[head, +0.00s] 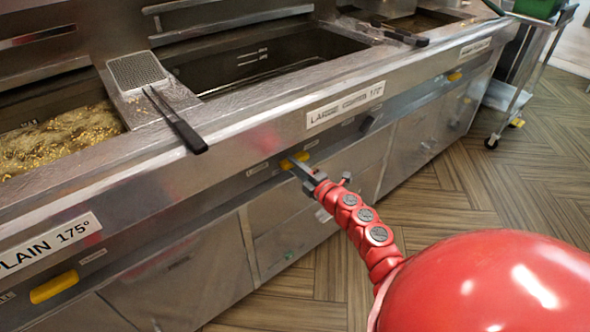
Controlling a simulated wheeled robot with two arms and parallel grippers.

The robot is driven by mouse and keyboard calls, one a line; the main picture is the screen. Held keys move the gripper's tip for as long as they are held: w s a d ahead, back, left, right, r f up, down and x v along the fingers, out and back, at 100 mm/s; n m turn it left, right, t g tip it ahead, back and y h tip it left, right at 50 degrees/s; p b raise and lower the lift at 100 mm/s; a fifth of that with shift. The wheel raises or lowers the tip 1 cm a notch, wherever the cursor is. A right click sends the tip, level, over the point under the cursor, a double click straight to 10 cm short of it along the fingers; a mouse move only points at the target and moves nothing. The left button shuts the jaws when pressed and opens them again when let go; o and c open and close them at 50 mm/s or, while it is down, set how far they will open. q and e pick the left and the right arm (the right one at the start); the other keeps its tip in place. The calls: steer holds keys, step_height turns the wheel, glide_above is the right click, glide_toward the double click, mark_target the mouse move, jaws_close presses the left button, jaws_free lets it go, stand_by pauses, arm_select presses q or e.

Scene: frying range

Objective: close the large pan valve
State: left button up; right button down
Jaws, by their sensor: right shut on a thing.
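The large pan valve has a yellow handle (289,163) on the steel front of the frying range, below a label (345,103) whose readable part starts with "LA". My right gripper (299,168) reaches in from the lower right and is shut on this yellow handle. The jaws hide part of the handle, so its exact angle is hard to tell. The large pan (262,58) lies above and behind the front ledge, holding dark liquid. My left gripper is not in view.
Another yellow handle (54,286) sits at the lower left under the "PLAIN 175°" label (45,245), and one (455,76) farther right. Black-handled tongs (180,124) overhang the ledge. A wheeled cart (520,80) stands at the far right.

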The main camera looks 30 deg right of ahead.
stand_by(0.5)
steer(key=c, duration=0.7)
jaws_free()
steer(key=s, duration=0.5)
steer(key=s+d+p, duration=0.1)
steer(key=s, duration=1.1)
steer(key=shift+s+d+p, duration=0.2)
steer(key=shift+p, duration=0.2)
